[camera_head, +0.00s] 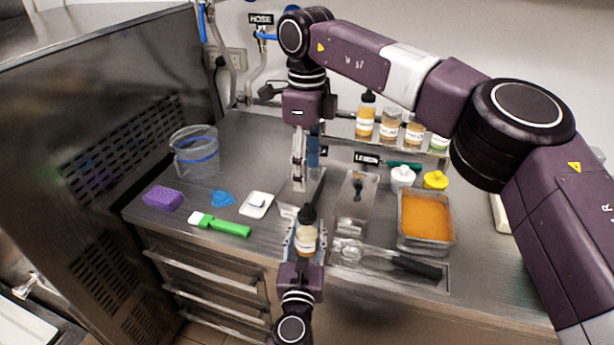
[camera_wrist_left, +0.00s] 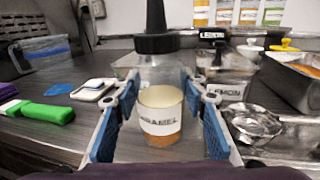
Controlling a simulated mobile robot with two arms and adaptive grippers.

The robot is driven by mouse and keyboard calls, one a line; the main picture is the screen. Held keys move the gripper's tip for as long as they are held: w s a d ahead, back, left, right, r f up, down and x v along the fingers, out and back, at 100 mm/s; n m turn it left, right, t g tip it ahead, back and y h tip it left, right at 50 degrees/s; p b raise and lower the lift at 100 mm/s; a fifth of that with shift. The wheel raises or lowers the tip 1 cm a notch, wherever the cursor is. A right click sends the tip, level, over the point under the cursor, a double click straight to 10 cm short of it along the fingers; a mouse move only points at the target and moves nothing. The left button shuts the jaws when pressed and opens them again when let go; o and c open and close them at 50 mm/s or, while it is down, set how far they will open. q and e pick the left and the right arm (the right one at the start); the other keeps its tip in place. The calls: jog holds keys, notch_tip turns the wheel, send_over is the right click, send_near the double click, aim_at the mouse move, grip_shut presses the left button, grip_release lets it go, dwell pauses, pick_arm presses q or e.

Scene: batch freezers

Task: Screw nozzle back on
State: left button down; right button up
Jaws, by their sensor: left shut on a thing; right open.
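A clear squeeze bottle (camera_head: 306,240) with a pale label reading "...RAMEL" stands upright between the fingers of my left gripper (camera_head: 305,234), which is shut on it at the counter's front edge. The bottle (camera_wrist_left: 159,112) holds some brown sauce low down. A black nozzle (camera_head: 308,213) with a long tip sits on its top; in the left wrist view the nozzle (camera_wrist_left: 154,38) looks upright on the neck. Whether its thread is tight cannot be told. My right gripper (camera_head: 299,178) points down, open and empty, above and behind the nozzle, apart from it.
A clear bucket (camera_head: 195,158), purple sponge (camera_head: 163,198), blue cloth (camera_head: 222,198) and green-handled brush (camera_head: 225,226) lie left. A metal pan of orange sauce (camera_head: 403,237) and a tray with utensils (camera_head: 445,279) are right. Labelled bottles (camera_head: 390,126) stand behind on a rack.

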pick_arm(q)
jog(key=c, duration=1.1)
grip_release()
jog(key=shift+c, duration=0.2)
jog(key=s+a, duration=0.1)
jog(key=s, duration=1.1)
